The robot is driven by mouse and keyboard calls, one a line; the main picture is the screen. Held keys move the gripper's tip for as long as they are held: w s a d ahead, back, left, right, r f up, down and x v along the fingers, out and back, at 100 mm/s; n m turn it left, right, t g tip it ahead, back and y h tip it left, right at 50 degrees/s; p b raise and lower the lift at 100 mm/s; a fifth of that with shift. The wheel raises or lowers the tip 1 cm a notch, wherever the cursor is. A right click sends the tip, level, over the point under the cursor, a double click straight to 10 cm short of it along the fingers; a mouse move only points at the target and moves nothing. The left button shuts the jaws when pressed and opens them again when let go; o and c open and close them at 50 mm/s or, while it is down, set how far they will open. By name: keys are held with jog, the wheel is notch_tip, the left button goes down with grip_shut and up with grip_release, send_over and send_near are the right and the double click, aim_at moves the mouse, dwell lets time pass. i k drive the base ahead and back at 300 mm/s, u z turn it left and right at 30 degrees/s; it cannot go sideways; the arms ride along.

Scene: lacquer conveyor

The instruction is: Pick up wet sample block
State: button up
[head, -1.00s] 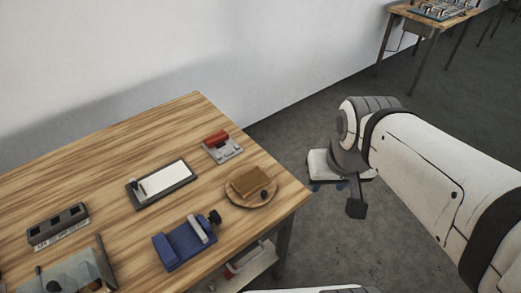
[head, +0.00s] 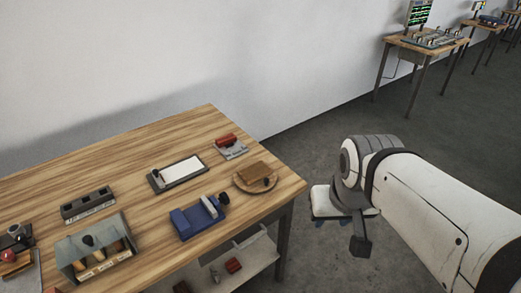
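A brown block (head: 253,172) lies on a round wooden plate (head: 240,187) near the right corner of the wooden table. A small dark knob sits at its right side. It is the likeliest wet sample block, but no label shows. My gripper (head: 336,218) hangs over the floor to the right of the table, clear of the block. Its fingers are not clear enough to show whether it is open or shut.
On the table (head: 135,150) are a blue vise-like device (head: 193,221), a white panel in a dark frame (head: 179,171), a red-topped device (head: 228,146), a dark socket box (head: 88,205) and a glass-sided case (head: 95,255). A lower shelf holds small items. Other tables (head: 431,45) stand at the back right.

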aim_at(250, 175)
jog(key=u, duration=0.15)
jog(key=i, duration=0.9)
jog(key=z, duration=0.1)
